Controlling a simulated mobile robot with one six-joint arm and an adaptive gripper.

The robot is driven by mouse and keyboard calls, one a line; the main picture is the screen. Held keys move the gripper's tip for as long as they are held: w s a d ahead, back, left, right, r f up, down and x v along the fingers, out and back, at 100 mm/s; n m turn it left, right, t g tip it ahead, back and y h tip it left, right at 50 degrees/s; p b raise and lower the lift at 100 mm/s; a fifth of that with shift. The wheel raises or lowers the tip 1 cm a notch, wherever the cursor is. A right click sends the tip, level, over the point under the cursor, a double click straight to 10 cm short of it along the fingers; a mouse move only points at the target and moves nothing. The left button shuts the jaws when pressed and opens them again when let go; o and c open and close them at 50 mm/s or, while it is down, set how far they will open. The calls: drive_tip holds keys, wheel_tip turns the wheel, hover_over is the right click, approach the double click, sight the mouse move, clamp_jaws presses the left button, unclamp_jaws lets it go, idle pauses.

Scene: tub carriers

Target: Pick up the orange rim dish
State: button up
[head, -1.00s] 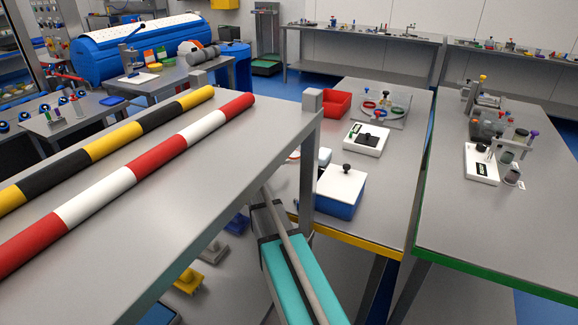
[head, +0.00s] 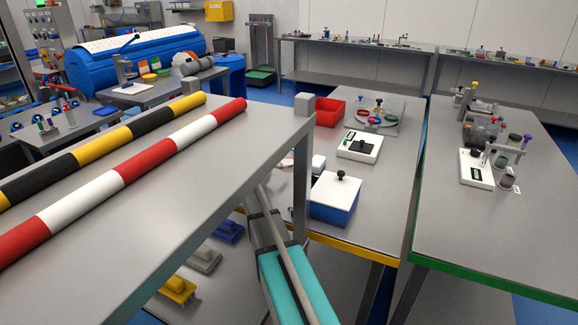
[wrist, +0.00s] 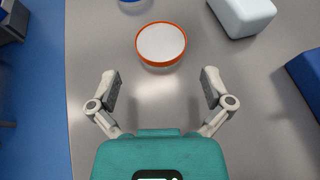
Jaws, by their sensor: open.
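The orange rim dish (wrist: 160,45) is round, with a white inside and an orange edge. It stands on the grey table in the upper middle of the wrist view. My gripper (wrist: 160,86) is open and empty, with its two fingers apart on the near side of the dish, left and right of its line. The fingers do not reach around the dish. In the head view the dish and my gripper are hidden behind the raised grey shelf and its post.
A white block (wrist: 242,12) lies right of the dish, and a blue box (wrist: 306,74) further right. A blue item (wrist: 131,1) is cut off at the top. The table's left edge borders blue floor. In the head view, a white-lidded blue box (head: 334,200) stands at the table's front.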

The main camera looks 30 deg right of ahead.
sight(287, 162)
drive_tip(key=shift+b+x, duration=1.05)
drive_tip(key=shift+x, duration=1.55)
drive_tip(key=c, duration=0.9)
drive_tip(key=shift+o, duration=0.2)
drive_tip(key=shift+r, duration=0.15)
wheel_tip(287, 162, up, 3)
drive_tip(key=p, duration=0.3)
drive_tip(key=s+a+r+p, duration=0.3)
drive_tip(key=s+r+p, duration=0.6)
drive_tip(key=s, duration=0.4)
drive_tip(key=shift+s+a+r+p, duration=0.2)
drive_tip(key=shift+s+r+p, duration=0.15)
drive_tip(key=shift+p, duration=0.2)
